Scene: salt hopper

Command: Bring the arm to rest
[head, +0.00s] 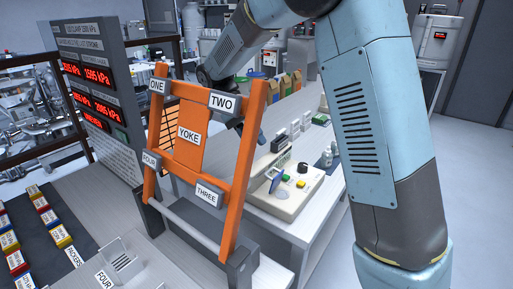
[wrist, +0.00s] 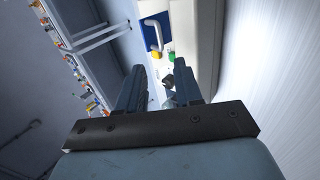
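My blue arm rises on the right of the head view, bends over the top and comes down behind the orange yoke frame (head: 188,136). The frame hides most of my gripper there. In the wrist view my gripper (wrist: 160,74) is open, its two dark fingers apart. Nothing is clearly held between them; a small dark piece shows in the gap, and I cannot tell how far off it is. A pale control box (head: 288,203) with a yellow and a green button stands right of the frame. A pale panel with coloured buttons (wrist: 155,54) shows beyond the fingertips.
The yoke frame stands tilted on the near bench, close to my arm. A grey display board (head: 110,100) with red readouts stands left. Labelled coloured blocks (head: 45,215) lie on a dark mat. Several small boxes (head: 285,84) line the back bench. Open floor (head: 475,165) lies at right.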

